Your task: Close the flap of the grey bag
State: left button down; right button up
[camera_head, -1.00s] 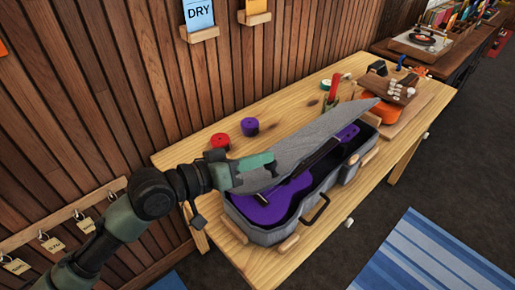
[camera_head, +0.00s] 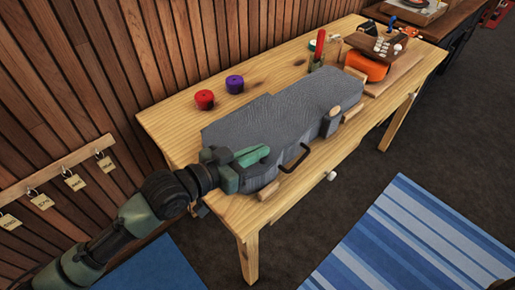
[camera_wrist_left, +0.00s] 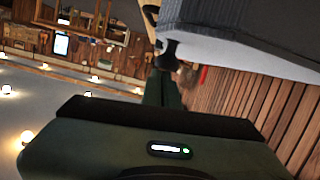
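The grey bag (camera_head: 325,118) lies on the wooden table in the head view. Its grey flap (camera_head: 290,110) lies down over the body, and the purple ukulele is hidden. A dark handle (camera_head: 296,158) sticks out on the near side. My left gripper (camera_head: 262,154) is at the bag's near left end, against or just above the flap's edge; I cannot tell if it touches. Its fingers look together with nothing between them in the left wrist view (camera_wrist_left: 166,88), where a grey part of the bag (camera_wrist_left: 245,30) fills the upper right. My right gripper is not in view.
An orange ukulele (camera_head: 364,66) and a wooden rack (camera_head: 375,42) stand at the far end. A plank wall rises behind; striped rug lies on the floor in front.

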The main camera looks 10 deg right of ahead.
pick_arm(q)
jog(key=shift+s+f, duration=0.15)
jog(key=shift+f, duration=0.3)
jog(key=r+p, duration=0.1)
jog(key=a+r+p, duration=0.1)
jog(key=r, duration=0.1)
jog(key=s+a+r+p, duration=0.1)
jog(key=r, duration=0.1)
jog(key=shift+s, duration=0.1)
jog(key=v, duration=0.7)
jog(key=shift+s+a+r+b, duration=0.2)
jog(key=shift+b, duration=0.2)
